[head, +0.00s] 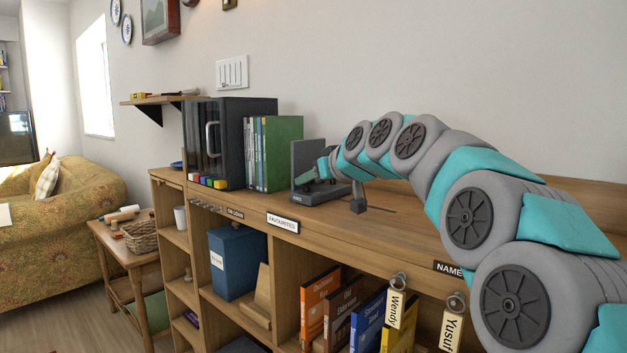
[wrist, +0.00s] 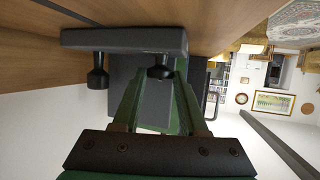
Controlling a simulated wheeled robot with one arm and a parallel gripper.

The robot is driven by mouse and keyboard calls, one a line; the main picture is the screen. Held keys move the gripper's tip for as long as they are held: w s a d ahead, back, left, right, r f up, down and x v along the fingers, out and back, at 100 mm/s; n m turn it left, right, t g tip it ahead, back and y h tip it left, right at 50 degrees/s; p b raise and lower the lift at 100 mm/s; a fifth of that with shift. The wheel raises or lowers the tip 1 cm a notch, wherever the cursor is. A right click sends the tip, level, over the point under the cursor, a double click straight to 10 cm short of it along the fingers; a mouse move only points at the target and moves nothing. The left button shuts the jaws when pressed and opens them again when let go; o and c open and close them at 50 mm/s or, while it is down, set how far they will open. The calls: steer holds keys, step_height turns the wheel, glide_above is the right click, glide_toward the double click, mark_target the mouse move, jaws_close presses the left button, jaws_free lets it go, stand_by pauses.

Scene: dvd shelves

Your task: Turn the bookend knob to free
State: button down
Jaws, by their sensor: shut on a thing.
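The dark grey bookend (head: 308,156) stands upright on the shelf top, right of a row of green cases. My gripper (head: 322,170) reaches in from the right, low in front of its upright plate. In the wrist view a dark bar (wrist: 125,40) carries two black knobs. One knob (wrist: 160,67) is at my green fingertips, and my gripper (wrist: 162,74) is shut on it. The other knob (wrist: 97,74) is to the left, clear of the fingers. The fingers partly hide the held knob, and I cannot read its turn position.
Green cases (head: 275,153) and a dark cabinet with a handle (head: 230,140) stand left of the bookend. The wall (head: 380,60) is close behind. Labels and small hooks line the shelf front. Bare shelf top (head: 330,222) lies in front of the bookend.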

steer(key=m+t+h, duration=0.1)
steer(key=h, duration=0.1)
steer(key=m+h, duration=0.2)
steer(key=shift+s+a+m+t, duration=0.2)
steer(key=shift+m+t, duration=0.1)
steer(key=shift+t, duration=0.1)
steer(key=shift+a+m+t+h+p, duration=0.15)
steer(key=shift+a+m+h, duration=0.05)
steer(key=shift+m+h, duration=0.65)
steer(key=shift+a+m+t+h+p, duration=0.15)
steer(key=shift+a+m+h, duration=0.05)
steer(key=shift+m+h, duration=0.65)
steer(key=shift+a+h, duration=0.1)
steer(key=shift+h, duration=0.2)
steer(key=shift+c, duration=2.3)
jaws_free()
steer(key=shift+b+v, duration=0.65)
steer(key=shift+v, duration=3.3)
